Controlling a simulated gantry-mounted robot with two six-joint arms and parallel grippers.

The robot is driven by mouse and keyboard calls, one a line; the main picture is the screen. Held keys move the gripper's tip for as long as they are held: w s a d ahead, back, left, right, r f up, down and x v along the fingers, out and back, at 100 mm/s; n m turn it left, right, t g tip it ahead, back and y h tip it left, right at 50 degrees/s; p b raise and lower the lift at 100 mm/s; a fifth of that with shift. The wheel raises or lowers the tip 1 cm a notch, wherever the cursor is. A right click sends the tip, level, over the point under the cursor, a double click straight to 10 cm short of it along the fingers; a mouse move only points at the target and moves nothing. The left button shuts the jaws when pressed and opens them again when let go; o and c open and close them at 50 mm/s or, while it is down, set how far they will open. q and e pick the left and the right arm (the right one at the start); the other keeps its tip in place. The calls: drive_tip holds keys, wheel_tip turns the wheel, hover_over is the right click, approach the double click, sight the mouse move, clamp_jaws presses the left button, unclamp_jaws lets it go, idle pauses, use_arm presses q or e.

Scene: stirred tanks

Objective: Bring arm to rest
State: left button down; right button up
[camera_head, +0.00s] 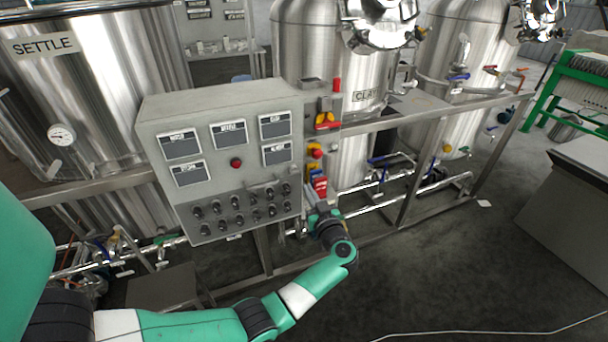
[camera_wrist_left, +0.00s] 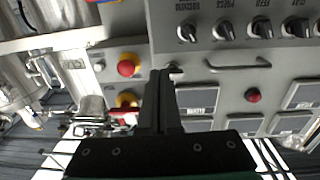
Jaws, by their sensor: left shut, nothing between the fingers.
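My left arm (camera_head: 290,301) reaches in from the lower left in the head view. Its left gripper (camera_head: 318,212) is beside the lower right edge of the grey control panel (camera_head: 152,122), below the red and yellow switches. In the left wrist view the two dark fingers of this gripper (camera_wrist_left: 160,78) are together, with nothing between them. Their tips overlap the panel face near a small dark knob (camera_wrist_left: 174,68). I cannot tell whether they touch it. My right gripper is in neither view.
A red button (camera_wrist_left: 128,65) on a yellow base is left of the fingers, and a metal handle (camera_wrist_left: 237,66) is right of them. Steel tanks (camera_head: 297,50) and a pipe frame (camera_head: 440,117) stand behind. The dark floor (camera_head: 450,270) at right is mostly clear.

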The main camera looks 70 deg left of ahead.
use_arm(q)
drive_tip(key=d+p, duration=0.1)
drive_tip(key=d, duration=0.6)
drive_tip(key=shift+w+d, duration=0.15)
drive_tip(key=shift+w, duration=0.1)
drive_tip(key=shift+r, duration=0.15)
